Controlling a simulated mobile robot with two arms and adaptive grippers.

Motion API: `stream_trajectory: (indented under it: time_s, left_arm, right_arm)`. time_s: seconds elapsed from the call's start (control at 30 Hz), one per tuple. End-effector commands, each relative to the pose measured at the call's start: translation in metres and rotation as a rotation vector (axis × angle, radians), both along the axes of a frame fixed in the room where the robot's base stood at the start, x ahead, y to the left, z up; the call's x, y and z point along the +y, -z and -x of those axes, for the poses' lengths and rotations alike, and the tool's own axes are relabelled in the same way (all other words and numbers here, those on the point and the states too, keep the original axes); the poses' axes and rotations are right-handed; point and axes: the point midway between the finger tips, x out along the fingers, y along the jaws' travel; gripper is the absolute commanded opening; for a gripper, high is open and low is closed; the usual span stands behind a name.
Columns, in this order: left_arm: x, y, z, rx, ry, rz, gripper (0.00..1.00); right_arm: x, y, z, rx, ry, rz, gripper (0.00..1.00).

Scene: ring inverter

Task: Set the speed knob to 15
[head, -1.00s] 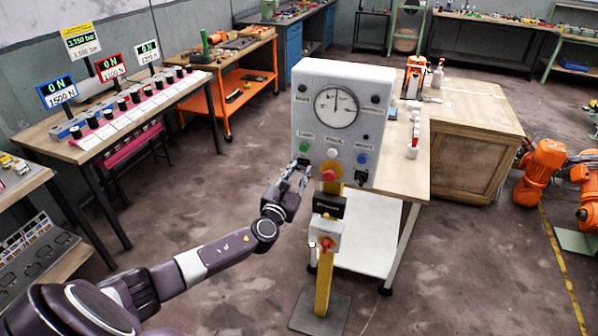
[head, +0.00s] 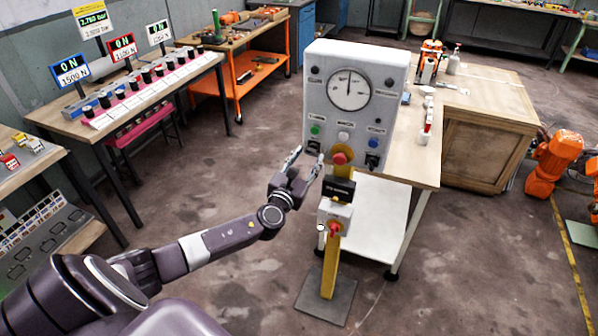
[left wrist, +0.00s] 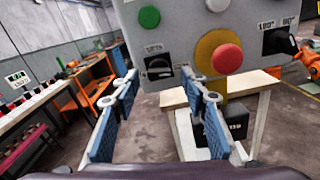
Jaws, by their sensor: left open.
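The grey control box (head: 384,103) stands upright on a yellow post. Two black knobs sit low on its face: a left knob (head: 313,147), also in the left wrist view (left wrist: 158,67), and a right knob (head: 372,160), also in the left wrist view (left wrist: 278,40). Their labels are too small to read surely. My left gripper (head: 306,157) is open and empty, with its fingertips just below and in front of the left knob. In the left wrist view the two blue-padded fingers (left wrist: 159,77) stand apart on either side of that knob, seemingly short of it. My right gripper is not seen.
A red mushroom button (head: 340,158) sits on yellow beside the left knob. A green button (head: 316,130) is just above the knob. A round gauge (head: 349,90) fills the upper face. A small switch box (head: 334,215) is lower on the post. Open floor lies to the left.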

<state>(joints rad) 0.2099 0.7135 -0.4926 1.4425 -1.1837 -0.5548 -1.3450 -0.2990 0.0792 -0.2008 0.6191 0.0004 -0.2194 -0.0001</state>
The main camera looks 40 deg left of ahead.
Motion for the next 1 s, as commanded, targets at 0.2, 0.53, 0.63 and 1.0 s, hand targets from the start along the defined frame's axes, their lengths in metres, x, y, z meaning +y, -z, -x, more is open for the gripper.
stream_trajectory:
  time_s: [0.2,0.53,0.63,1.0]
  left_arm:
    - [-0.01,0.002,0.044,0.005,0.001,-0.002,0.41]
    - [-0.022,0.001,0.092,0.003,0.0,0.0,0.41]
    - [-0.023,0.001,0.097,0.002,0.0,-0.001,0.41]
    - [-0.023,0.0,0.099,0.001,-0.001,-0.002,0.41]
  right_arm:
    - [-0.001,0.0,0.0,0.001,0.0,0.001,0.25]
    - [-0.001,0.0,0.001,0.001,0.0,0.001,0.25]
    - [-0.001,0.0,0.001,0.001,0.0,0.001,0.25]
    - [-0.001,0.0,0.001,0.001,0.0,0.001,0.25]
